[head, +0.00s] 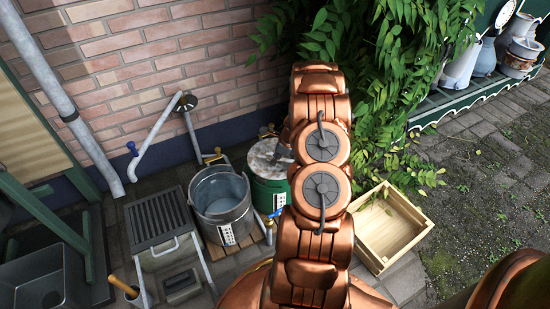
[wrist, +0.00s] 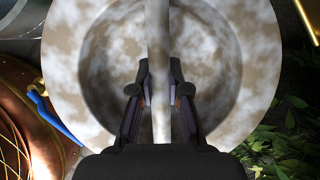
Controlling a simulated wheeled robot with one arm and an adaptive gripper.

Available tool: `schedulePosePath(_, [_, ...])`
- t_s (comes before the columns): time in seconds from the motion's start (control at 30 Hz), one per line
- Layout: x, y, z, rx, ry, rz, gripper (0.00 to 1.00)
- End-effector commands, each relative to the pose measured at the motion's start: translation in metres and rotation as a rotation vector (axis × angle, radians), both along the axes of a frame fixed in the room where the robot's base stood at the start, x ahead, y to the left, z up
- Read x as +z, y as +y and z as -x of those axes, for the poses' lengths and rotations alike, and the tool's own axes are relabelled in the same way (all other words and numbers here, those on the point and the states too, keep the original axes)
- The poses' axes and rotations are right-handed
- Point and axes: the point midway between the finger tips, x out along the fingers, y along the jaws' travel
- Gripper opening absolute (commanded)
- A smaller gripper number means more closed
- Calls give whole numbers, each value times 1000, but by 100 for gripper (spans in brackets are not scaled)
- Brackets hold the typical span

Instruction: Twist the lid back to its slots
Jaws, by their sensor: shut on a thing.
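The lid (wrist: 65,60) is a round, mottled white-and-brown disc with a raised bar handle (wrist: 158,35) across its middle, filling most of the wrist view. My gripper (wrist: 160,82) is above it, shut on the bar handle with a finger on each side. In the head view the lid (head: 262,158) sits on top of a green churn (head: 270,194) by the brick wall. My arm covers the right part of lid and churn. The slots are not visible, and I cannot tell how the lid is turned against them.
A grey metal bucket (head: 221,207) stands close left of the churn. A slatted grate (head: 160,219) over a basin is further left. An open wooden crate (head: 391,228) lies to the right. Leafy branches (head: 395,60) hang behind my arm. A blue lever (wrist: 52,118) shows beside the lid.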

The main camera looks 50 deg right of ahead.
Motion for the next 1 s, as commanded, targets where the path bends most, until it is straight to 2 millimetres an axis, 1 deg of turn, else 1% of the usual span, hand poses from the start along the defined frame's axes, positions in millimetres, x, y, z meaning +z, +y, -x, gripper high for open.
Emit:
schedulePosePath(0.47, [2,0,-1,-12,-2,1,0])
schedulePosePath(1.0, [3,0,-1,-88,-1,1,0])
